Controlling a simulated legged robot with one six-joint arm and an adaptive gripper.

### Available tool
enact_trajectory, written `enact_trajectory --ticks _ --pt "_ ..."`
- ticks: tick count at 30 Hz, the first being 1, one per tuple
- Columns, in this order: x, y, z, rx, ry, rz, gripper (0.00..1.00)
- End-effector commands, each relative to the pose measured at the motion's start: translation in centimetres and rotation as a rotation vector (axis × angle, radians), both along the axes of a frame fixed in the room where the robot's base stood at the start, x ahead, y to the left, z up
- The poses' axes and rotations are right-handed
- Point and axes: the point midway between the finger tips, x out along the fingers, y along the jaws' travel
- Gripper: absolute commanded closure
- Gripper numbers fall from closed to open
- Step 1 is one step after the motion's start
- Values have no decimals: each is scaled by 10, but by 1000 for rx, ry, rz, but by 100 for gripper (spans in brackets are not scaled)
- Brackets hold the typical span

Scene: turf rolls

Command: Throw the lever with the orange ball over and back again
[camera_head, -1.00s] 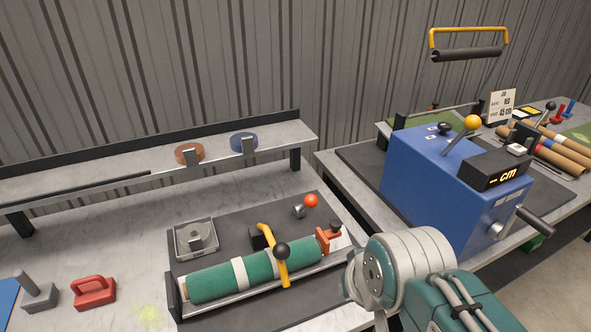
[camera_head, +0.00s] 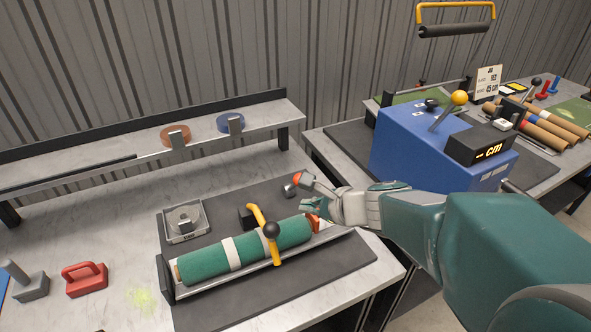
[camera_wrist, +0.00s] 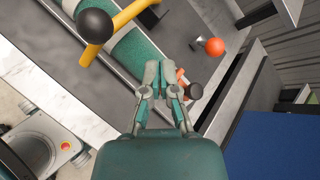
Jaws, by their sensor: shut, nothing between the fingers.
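The orange-red ball (camera_head: 300,178) stands on a short metal lever base on the dark mat behind the green roll. It also shows in the wrist view (camera_wrist: 214,46), above and right of my fingers. My gripper (camera_head: 308,204) is shut and empty, in front of and just below the ball in the head view, near the roll's right end. In the wrist view its fingertips (camera_wrist: 162,72) point toward the roll's end clamp. They look apart from the ball. A second lever with a yellow-orange ball (camera_head: 459,98) stands on the blue machine (camera_head: 405,145), tilted up to the right.
The green turf roll (camera_head: 205,263) lies in a cradle under a yellow bar with a black ball (camera_head: 271,230). An orange clamp with a black knob (camera_wrist: 193,91) is close to my fingers. A grey tray (camera_head: 185,222) stands left. A shelf (camera_head: 85,170) runs behind.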

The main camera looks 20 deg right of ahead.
Motion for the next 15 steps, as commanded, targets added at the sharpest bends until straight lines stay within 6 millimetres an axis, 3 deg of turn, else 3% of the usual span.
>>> enact_trajectory --ticks 3,9,15 --pt "20 -24 -11 171 53 -199 100" --pt "40 -59 -26 386 109 -455 100" --pt "45 -70 -32 456 124 -539 100"
